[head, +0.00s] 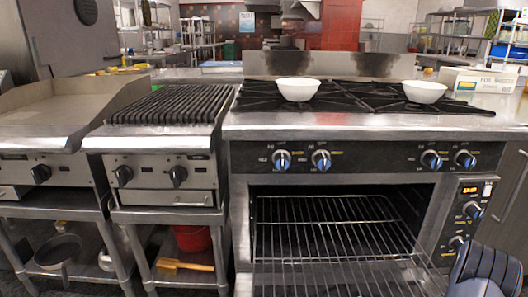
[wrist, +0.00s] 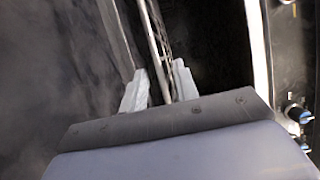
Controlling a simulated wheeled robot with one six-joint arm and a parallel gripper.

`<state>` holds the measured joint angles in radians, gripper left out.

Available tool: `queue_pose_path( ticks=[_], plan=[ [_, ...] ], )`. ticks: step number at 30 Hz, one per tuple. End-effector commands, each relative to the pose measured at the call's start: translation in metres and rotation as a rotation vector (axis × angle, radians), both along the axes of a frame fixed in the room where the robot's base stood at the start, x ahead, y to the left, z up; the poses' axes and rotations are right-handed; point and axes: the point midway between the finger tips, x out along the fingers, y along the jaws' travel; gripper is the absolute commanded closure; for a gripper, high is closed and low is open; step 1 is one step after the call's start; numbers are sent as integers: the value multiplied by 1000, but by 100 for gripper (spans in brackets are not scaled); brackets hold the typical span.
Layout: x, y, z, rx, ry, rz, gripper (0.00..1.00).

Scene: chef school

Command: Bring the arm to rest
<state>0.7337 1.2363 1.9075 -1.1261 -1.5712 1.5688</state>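My gripper (wrist: 160,68) shows in the wrist view as two pale grey fingers with a gap between them. Thin metal bars, which look like part of the oven rack, run up through or behind that gap; no clear contact with the fingers shows. In the head view a dark part of my arm (head: 486,270) is at the lower right corner, in front of the oven's right side. The gripper itself is not visible there.
The oven (head: 335,205) is open, with a wire rack (head: 330,232) inside. White bowls stand on the stove top, one on the left (head: 298,89) and one on the right (head: 424,92). A grill (head: 170,106) is to the left, with a red bucket (head: 192,238) below.

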Motion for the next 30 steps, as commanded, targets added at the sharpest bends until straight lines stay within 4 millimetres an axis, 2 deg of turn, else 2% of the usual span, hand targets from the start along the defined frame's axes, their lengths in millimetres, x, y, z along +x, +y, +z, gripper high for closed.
queue_pose_path(
  ticks=[12,21,30],
  plan=[
    [-54,-23,1,1,2,-5,71],
    [-86,-36,1,2,0,-4,71],
    [-49,-19,-2,-2,-1,5,71]
  ],
)
